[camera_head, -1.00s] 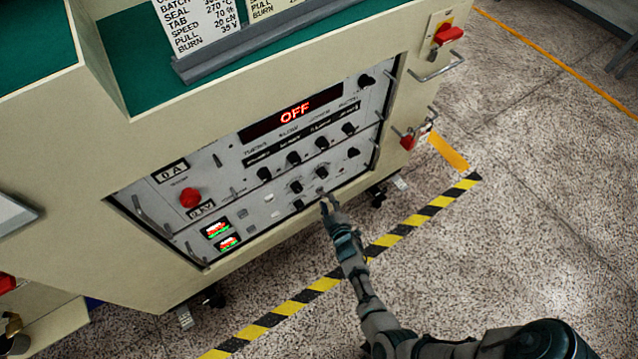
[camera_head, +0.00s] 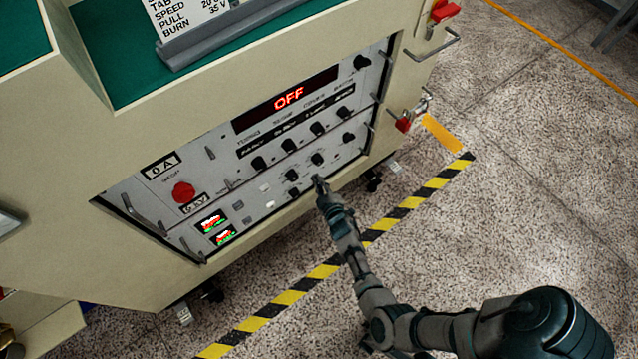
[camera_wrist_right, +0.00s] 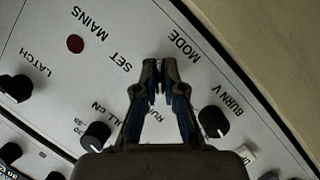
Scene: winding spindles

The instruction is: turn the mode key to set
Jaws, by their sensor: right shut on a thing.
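The control panel (camera_head: 270,190) is a pale grey face on the cream machine, with a lit red "OFF" display (camera_head: 289,99). My right gripper (camera_head: 318,181) reaches its lower edge. In the right wrist view the gripper's fingertips (camera_wrist_right: 160,70) are shut together at the spot between the labels MODE (camera_wrist_right: 183,42), SET (camera_wrist_right: 120,62) and RUN. The mode key sits there, pinched between the fingertips and mostly hidden by them. Which way the key points cannot be told. My left gripper is not in view.
Close beside the fingers are the BURN V knob (camera_wrist_right: 213,122) and the PULL knob (camera_wrist_right: 95,136); the LATCH knob (camera_wrist_right: 15,88) is farther off. A red button (camera_head: 183,192) is at the panel's left. Striped tape (camera_head: 320,271) marks the open floor in front.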

